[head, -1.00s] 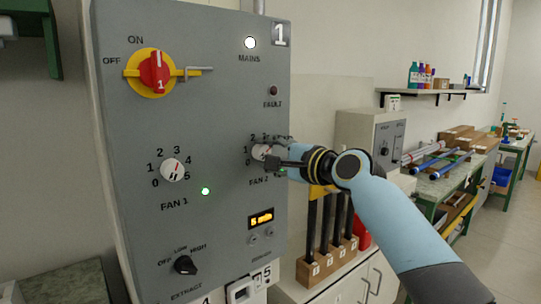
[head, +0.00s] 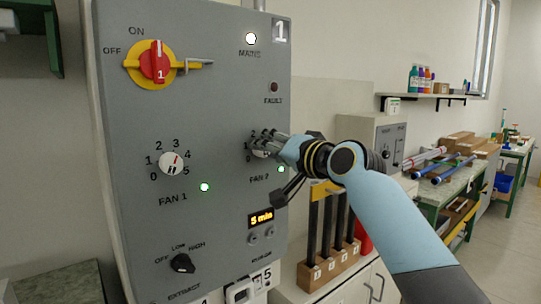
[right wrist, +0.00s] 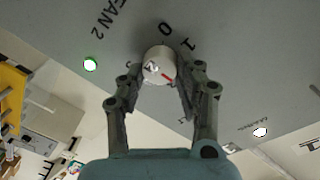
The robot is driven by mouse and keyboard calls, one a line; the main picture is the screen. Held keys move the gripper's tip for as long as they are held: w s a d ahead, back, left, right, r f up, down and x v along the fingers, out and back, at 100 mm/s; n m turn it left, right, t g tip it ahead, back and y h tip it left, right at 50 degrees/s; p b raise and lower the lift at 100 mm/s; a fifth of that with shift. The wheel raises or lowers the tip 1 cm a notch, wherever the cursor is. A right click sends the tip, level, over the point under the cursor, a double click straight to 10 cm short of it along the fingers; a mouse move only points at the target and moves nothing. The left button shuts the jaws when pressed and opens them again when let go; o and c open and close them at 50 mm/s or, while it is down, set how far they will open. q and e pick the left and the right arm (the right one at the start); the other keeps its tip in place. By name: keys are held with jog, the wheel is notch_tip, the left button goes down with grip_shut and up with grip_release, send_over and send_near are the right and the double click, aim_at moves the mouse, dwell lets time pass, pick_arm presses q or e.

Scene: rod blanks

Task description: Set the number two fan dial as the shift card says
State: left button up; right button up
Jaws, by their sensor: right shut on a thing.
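The number two fan dial (head: 262,150) is a round white knob on the grey panel (head: 225,110), partly hidden by my right gripper in the head view. In the right wrist view the dial (right wrist: 156,64) sits between the fingertips, with a red mark towards the lower right. Digits 0 and 1 show beside it. A finger covers part of the scale, so I cannot tell the exact number marked. My right gripper (right wrist: 159,73) is shut on the dial; it also shows in the head view (head: 268,143). No shift card is readable. My left gripper is out of view.
The fan 1 dial (head: 172,163), red main switch (head: 155,62) and extract knob (head: 183,263) are on the same panel. A display (head: 261,219) reads 5 min.

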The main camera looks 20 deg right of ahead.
jog(key=shift+s+a+f+n+t+b, duration=0.15)
jog(key=shift+n+b, duration=1.15)
jog(key=shift+n, duration=0.95)
jog(key=shift+w+a+f+n+t+b, duration=0.1)
jog(key=shift+n+b, duration=1.25)
jog(key=shift+n, duration=0.95)
jog(key=shift+s+a+f+n+t+b, duration=0.15)
jog(key=shift+n+b, duration=1.15)
jog(key=shift+n, duration=0.95)
jog(key=shift+w+d+r, duration=0.1)
jog(key=shift+r, duration=0.05)
jog(key=o, duration=0.9)
jog(key=shift+o, duration=1.1)
jog(key=shift+r, duration=0.1)
